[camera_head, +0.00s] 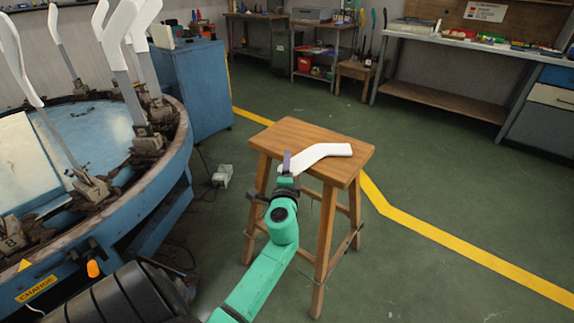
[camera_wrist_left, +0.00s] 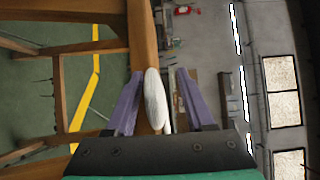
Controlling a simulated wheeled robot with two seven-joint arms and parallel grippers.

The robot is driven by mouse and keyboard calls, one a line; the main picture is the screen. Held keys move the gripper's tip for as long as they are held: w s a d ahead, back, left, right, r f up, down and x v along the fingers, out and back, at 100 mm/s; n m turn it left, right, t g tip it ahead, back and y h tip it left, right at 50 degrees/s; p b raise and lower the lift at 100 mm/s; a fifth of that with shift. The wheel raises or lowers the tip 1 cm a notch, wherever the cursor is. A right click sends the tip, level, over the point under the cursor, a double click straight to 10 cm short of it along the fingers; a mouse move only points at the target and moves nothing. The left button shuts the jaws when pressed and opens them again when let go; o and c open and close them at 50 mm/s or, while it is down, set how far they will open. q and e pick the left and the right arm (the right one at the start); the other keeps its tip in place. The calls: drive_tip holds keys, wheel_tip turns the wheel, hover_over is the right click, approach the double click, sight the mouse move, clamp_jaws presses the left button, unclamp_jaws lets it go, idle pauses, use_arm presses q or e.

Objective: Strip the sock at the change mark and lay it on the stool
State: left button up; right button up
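The white sock (camera_head: 325,151) lies bent across the top of the wooden stool (camera_head: 290,132). Its near end is by my left gripper (camera_head: 287,160), which is at the stool's left front part. In the left wrist view the sock (camera_wrist_left: 155,100) stands edge-on between the two purple fingers of my left gripper (camera_wrist_left: 160,72). The fingers are spread wider than the sock, with a gap clearly visible on its right. My right gripper is not in view. An orange CHANGE label (camera_head: 37,288) is on the side of the blue round machine (camera_head: 165,165).
Several white sock forms (camera_head: 118,35) stand on the machine at left. A blue cabinet (camera_head: 192,90) is behind it. A workbench (camera_head: 470,50) is at the back right. The green floor right of the stool is clear, crossed by a yellow line (camera_head: 440,235).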

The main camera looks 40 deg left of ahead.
use_arm(q)
drive_tip(key=b+v, duration=0.2)
drive_tip(key=v, duration=1.2)
drive_tip(key=shift+s+d, duration=0.2)
drive_tip(key=shift+s, duration=0.05)
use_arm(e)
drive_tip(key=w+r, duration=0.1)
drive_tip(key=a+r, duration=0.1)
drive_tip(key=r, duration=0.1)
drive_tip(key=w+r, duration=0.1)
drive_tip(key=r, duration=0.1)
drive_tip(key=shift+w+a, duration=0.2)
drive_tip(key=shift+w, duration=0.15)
